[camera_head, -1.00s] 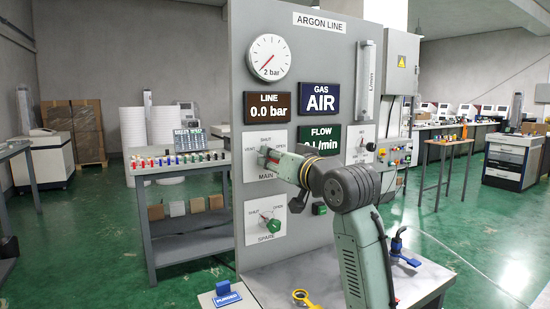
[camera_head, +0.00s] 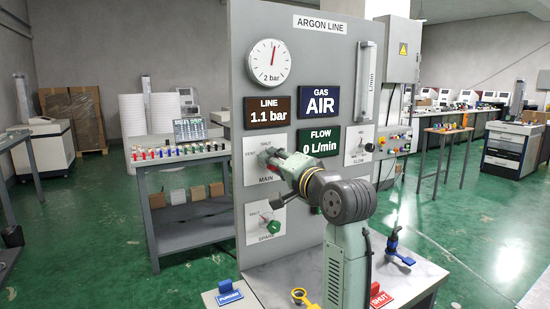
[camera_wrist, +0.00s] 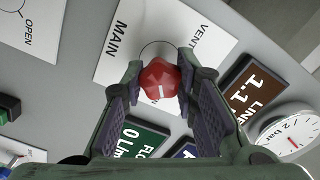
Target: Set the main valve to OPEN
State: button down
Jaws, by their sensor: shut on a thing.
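The main valve's red knob (camera_wrist: 158,76) sits on the white MAIN plate (camera_head: 251,143) of the grey panel. My gripper (camera_wrist: 162,66) is shut on the knob, with one finger on each side; it also shows at the plate in the head view (camera_head: 269,157). The knob's white mark faces the bottom of the wrist picture. VENT is readable in the wrist view; SHUT and VENT show in the head view. My gripper hides the OPEN label. The LINE display (camera_head: 270,110) reads 1.1 bar, and the gauge (camera_head: 270,63) needle points nearly straight up.
The SPARE valve (camera_head: 272,227) is below the main one. The GAS display (camera_head: 320,100) reads AIR, and FLOW (camera_head: 320,141) reads 0 L/min. A blue tag (camera_head: 229,295), a red SHUT tag (camera_head: 380,298) and a blue-handled fitting (camera_head: 397,248) are on the bench below.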

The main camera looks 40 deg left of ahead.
jog(key=shift+m+p, duration=0.3)
jog(key=shift+m, duration=0.3)
jog(key=c, duration=1.2)
grip_release()
jog(key=shift+c, duration=0.2)
jog(key=v, duration=1.2)
jog(key=shift+s, duration=0.1)
